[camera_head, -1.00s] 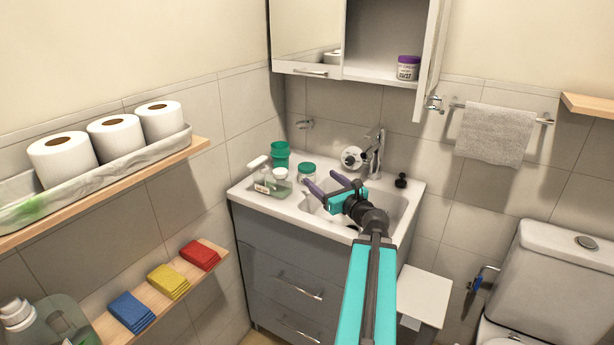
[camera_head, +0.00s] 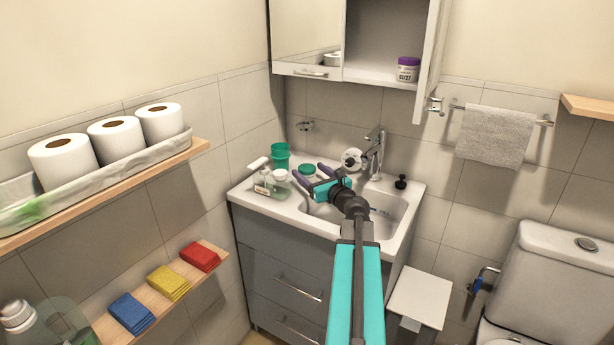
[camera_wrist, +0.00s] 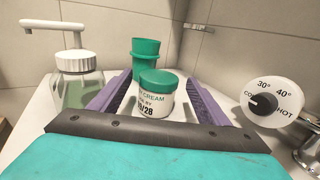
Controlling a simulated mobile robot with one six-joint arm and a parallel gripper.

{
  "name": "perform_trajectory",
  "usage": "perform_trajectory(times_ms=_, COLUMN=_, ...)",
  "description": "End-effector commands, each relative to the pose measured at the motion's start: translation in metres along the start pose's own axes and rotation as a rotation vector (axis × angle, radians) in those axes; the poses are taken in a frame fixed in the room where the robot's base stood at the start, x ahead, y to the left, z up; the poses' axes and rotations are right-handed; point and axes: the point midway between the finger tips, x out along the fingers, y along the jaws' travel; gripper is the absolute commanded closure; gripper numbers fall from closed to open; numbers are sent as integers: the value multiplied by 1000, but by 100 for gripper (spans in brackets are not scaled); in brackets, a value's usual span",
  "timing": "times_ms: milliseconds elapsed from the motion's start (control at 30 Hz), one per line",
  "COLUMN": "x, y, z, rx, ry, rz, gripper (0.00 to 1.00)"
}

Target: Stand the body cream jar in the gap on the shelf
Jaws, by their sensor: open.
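The body cream jar (camera_head: 307,169) is white with a green lid and stands upright at the back left of the washbasin. In the wrist view the jar (camera_wrist: 157,105) shows "CREAM" and a number ending in "/28" on its label. My gripper (camera_head: 308,172) is open, with its purple fingers on either side of the jar. Whether they touch it I cannot tell. The open wall cabinet's shelf (camera_head: 375,72) has a purple-lidded jar (camera_head: 408,69) at its right and bare room to its left. Which shelf gap the task means is not clear from the frames.
A green cup (camera_head: 280,156) stands behind the jar, and a pump bottle (camera_head: 266,182) stands to its left. The tap (camera_head: 376,155) and a temperature dial (camera_wrist: 272,102) are at the right.

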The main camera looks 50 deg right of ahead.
Motion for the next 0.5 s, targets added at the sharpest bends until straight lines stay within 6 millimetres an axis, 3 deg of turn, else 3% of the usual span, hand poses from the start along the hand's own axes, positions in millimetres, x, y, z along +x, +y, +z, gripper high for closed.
perform_trajectory(times_ms=133, x=9, y=0, z=0, rx=0, ry=0, rz=0, gripper=30)
perform_trajectory(times_ms=500, x=9, y=0, z=0, rx=0, ry=0, rz=0, gripper=30)
